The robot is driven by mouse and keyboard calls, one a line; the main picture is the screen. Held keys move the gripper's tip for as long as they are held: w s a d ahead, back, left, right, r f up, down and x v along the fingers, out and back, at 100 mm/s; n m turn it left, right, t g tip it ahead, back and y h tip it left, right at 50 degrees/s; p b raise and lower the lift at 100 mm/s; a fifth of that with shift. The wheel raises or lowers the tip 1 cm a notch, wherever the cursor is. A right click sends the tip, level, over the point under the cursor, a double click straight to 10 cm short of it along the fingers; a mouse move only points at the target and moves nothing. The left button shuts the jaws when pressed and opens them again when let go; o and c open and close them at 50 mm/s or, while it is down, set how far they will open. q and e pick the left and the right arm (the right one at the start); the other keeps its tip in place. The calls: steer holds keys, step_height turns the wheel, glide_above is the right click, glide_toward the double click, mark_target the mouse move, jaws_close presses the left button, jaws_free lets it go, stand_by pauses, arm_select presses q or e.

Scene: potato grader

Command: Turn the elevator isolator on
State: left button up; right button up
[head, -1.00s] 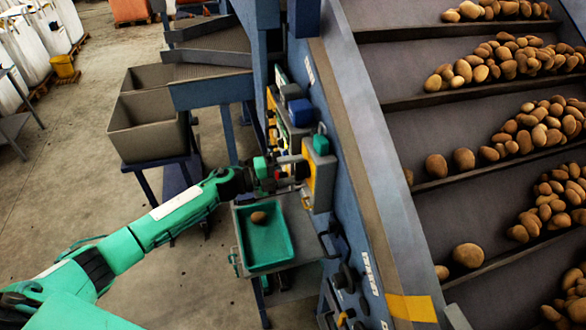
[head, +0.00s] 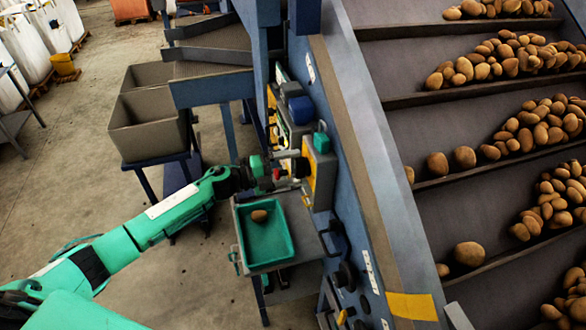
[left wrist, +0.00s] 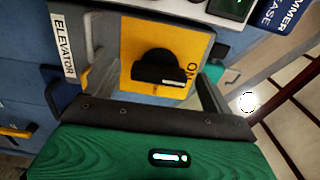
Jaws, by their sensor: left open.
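The elevator isolator is a black rotary knob (left wrist: 155,66) on a yellow plate (left wrist: 130,40), with an "ELEVATOR" label (left wrist: 63,45) beside it. In the left wrist view the knob's grip bar lies roughly across the picture, and a pale mark at its right end is near the word "ON". My left gripper (head: 297,170) is open at the front of the isolator box (head: 320,172). In the left wrist view its fingers (left wrist: 150,85) stand either side of the knob, apparently apart from it. My right gripper is not in view.
A green tray (head: 241,240) holding one potato (head: 259,215) is below my left gripper. A blue-covered control (head: 300,110) is above the isolator. The sloping potato conveyor (head: 400,60) is at right. Grey bins (head: 150,140) stand left, with open floor in front.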

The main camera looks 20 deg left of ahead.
arm_select(q)
steer(key=b+v, duration=0.4)
steer(key=v, duration=0.9)
